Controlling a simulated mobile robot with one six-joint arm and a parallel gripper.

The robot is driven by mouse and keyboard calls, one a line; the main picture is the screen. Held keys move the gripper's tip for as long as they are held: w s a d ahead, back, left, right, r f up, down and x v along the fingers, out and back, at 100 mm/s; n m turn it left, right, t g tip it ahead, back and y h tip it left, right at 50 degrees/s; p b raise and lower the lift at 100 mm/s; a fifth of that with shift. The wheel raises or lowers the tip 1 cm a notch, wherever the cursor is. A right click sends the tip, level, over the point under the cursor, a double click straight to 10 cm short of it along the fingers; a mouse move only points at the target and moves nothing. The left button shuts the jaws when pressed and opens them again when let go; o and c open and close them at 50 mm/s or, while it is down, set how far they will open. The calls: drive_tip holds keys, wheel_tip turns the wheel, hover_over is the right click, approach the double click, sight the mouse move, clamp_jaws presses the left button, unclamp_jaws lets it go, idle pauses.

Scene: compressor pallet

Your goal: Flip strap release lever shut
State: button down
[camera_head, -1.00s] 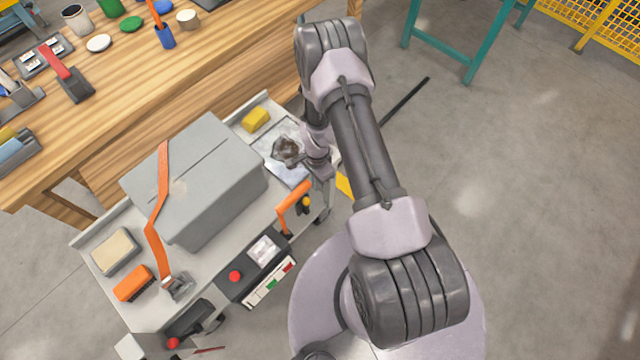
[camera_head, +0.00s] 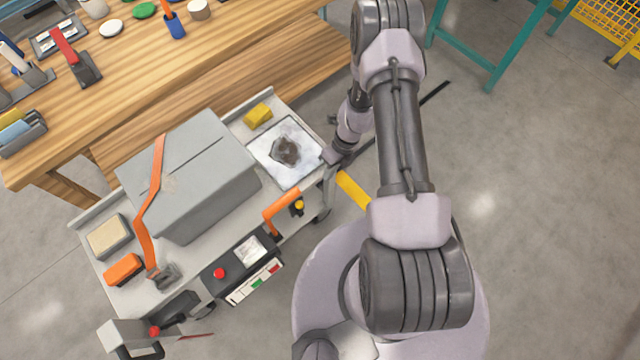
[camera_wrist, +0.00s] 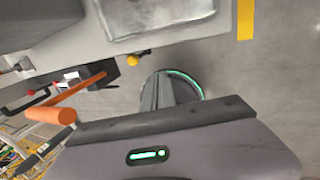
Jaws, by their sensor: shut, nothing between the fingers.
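The orange strap (camera_head: 146,215) runs over the grey box (camera_head: 190,165) on the cart and down to a metal buckle (camera_head: 163,276) at the cart's front edge. The buckle is small here, and I cannot tell how its lever stands. My gripper (camera_head: 333,157) is at the cart's right edge, beside the silvery plate and well apart from the buckle. Its fingers (camera_wrist: 165,92) show in the wrist view, shut and empty. The buckle is not clearly visible in the wrist view.
An orange handle (camera_head: 281,207) rises at the cart's front; it also shows in the wrist view (camera_wrist: 58,114). A control panel (camera_head: 245,265) with a red button sits beside it. The silvery plate (camera_head: 265,150) and a yellow block (camera_head: 258,113) are behind. A wooden bench (camera_head: 240,50) stands beyond.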

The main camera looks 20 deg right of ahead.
drive_tip(key=s+a+f+m+b, duration=0.1)
drive_tip(key=a+f+b, duration=0.3)
drive_tip(key=a+f, duration=0.3)
drive_tip(key=shift+b+x, duration=0.3)
drive_tip(key=shift+x, duration=0.95)
drive_tip(key=shift+w, duration=0.1)
